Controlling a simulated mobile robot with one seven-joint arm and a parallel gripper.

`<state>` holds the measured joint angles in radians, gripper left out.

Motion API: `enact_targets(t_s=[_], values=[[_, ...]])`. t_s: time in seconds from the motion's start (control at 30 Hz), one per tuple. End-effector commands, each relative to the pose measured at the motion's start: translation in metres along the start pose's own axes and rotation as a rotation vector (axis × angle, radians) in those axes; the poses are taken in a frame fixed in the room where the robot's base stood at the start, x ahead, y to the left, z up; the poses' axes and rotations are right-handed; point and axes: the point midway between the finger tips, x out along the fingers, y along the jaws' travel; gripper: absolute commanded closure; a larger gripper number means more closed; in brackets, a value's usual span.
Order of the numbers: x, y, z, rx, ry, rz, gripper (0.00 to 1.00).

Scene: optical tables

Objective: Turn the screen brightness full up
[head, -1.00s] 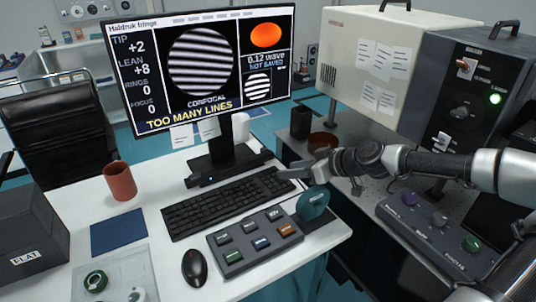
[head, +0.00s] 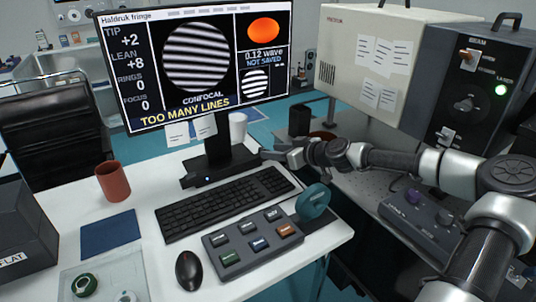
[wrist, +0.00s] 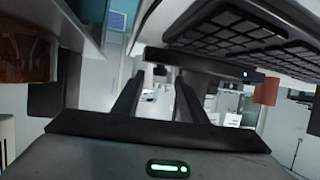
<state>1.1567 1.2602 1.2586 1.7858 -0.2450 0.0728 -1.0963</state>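The screen (head: 190,62) stands on a black stand at the back of the white desk. It is lit and shows striped fringes and "TOO MANY LINES". A slim black bar (head: 215,172) with a small blue light lies at the stand's foot, behind the keyboard. It also shows in the wrist view (wrist: 205,63), past the fingers. My gripper (head: 268,155) is near the bar's right end. In the wrist view its two fingers (wrist: 158,95) are apart with nothing held between them. I cannot tell whether a finger touches the bar. No brightness marking is readable.
The keyboard (head: 225,205) and a button box (head: 253,240) lie in front. A teal round object (head: 313,202) stands right of them. A white cup (head: 238,126) is behind the stand. A knob panel (head: 420,215) lies under my arm at right.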

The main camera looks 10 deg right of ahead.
Motion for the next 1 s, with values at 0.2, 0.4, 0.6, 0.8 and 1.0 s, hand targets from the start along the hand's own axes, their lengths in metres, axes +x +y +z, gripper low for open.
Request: enact_targets(t_s=[0.2,0.4,0.6,0.8,1.0], values=[[0.028,0.000,0.000,-0.001,0.000,0.000,0.61],[0.034,0.000,0.000,-0.001,0.000,0.001,0.61],[0.034,0.000,0.000,0.000,0.000,0.001,0.63],[0.034,0.000,0.000,0.000,0.000,0.000,0.97],[0.034,-0.001,0.000,0.002,0.000,0.006,1.00]])
